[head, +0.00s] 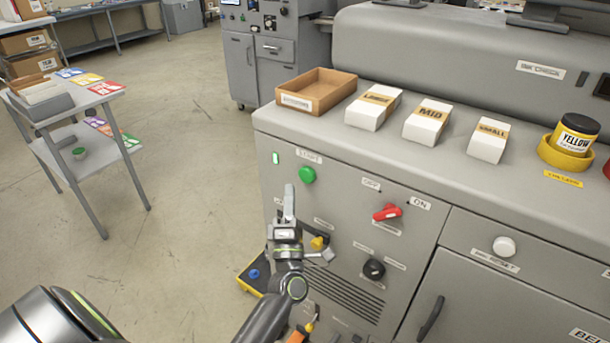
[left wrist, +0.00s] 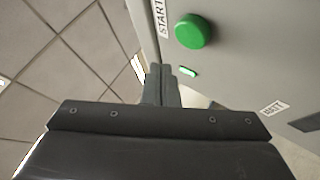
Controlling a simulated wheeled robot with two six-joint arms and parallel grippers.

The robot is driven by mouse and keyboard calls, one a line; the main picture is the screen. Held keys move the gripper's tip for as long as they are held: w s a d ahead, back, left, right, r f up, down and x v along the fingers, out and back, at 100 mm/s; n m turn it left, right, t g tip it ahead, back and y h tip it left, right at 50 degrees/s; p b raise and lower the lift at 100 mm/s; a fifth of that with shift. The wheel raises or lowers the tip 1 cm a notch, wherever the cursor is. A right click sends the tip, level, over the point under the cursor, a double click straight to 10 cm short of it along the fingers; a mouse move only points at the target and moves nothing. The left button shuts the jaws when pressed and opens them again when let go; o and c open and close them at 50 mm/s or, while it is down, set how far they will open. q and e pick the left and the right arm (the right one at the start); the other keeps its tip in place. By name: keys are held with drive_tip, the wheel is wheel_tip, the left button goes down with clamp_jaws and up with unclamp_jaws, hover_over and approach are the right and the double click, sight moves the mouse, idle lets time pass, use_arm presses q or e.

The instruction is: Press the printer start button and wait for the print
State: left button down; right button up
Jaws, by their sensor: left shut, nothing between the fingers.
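The green start button (head: 307,175) is on the grey machine front (head: 340,185) under a START label. It also shows in the left wrist view (left wrist: 193,31), beside the label. My left gripper (head: 289,192) is shut and empty, in front of the panel just below and left of the button in the head view. In the left wrist view its fingertips (left wrist: 161,72) are apart from the button in the picture. A small green lit indicator (head: 276,158) is left of the button. Whether the fingers touch the panel cannot be told. My right gripper is not in view.
A red ON/OFF switch (head: 387,212), a black knob (head: 374,269) and a white knob (head: 503,246) are on the same front. An open cardboard tray (head: 335,83), white boxes (head: 427,124) and a yellow tin (head: 575,135) stand on top. A side table (head: 60,112) stands left; floor between is clear.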

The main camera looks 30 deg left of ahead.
use_arm(q)
drive_tip(key=shift+s, duration=1)
drive_tip(key=shift+f, duration=0.1)
